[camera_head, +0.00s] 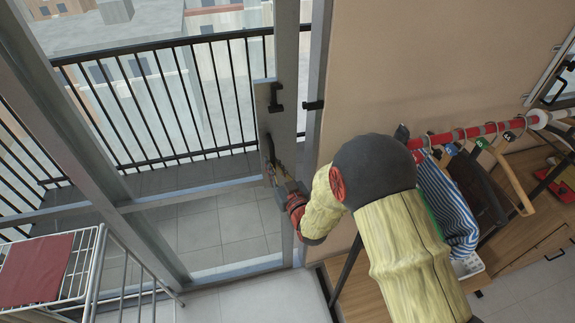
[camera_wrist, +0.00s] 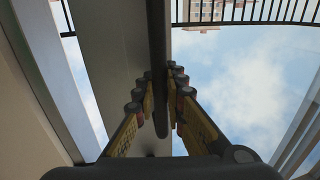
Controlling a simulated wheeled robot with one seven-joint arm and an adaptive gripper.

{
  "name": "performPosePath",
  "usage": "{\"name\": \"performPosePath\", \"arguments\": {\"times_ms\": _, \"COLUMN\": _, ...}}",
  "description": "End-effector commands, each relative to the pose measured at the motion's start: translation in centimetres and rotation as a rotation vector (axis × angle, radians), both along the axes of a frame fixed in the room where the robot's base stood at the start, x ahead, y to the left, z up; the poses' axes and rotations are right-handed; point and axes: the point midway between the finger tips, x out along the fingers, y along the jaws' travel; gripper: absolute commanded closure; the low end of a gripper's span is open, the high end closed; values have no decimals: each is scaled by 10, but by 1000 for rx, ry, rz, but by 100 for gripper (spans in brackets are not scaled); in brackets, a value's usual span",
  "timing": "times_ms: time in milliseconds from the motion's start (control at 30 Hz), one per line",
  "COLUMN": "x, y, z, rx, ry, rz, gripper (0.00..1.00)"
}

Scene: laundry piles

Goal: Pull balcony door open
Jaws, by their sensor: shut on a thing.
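The balcony door (camera_head: 277,50) has a grey frame with large glass panes and stands at the centre left of the head view. Its dark handle (camera_wrist: 157,40) runs as an upright bar in the wrist view. My gripper (camera_head: 271,160) is at the door's right-hand stile, coming from the right. In the wrist view my gripper (camera_wrist: 163,92) has one finger on each side of the handle bar and is shut on it. In the head view the handle is mostly hidden by the fingers. A black latch piece (camera_head: 275,97) sits higher on the stile.
A white drying rack (camera_head: 100,262) with a red cloth (camera_head: 35,270) stands at the lower left. A red clothes rail (camera_head: 465,133) with hangers and a striped garment (camera_head: 448,205) is at the right. Grey floor (camera_head: 240,305) is clear in front of the door. A black railing (camera_head: 165,45) lies outside.

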Motion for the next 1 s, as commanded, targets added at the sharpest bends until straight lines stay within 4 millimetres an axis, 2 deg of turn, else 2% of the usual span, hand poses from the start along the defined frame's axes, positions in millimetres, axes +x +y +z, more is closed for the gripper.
{"name": "performPosePath", "arguments": {"times_ms": 33, "x": -9, "y": 25, "z": -3, "rx": 0, "ry": -4, "rz": 23, "gripper": 100}}
{"name": "performPosePath", "arguments": {"times_ms": 1000, "x": -104, "y": 353, "z": 0, "rx": 0, "ry": -2, "rz": 17, "gripper": 100}}
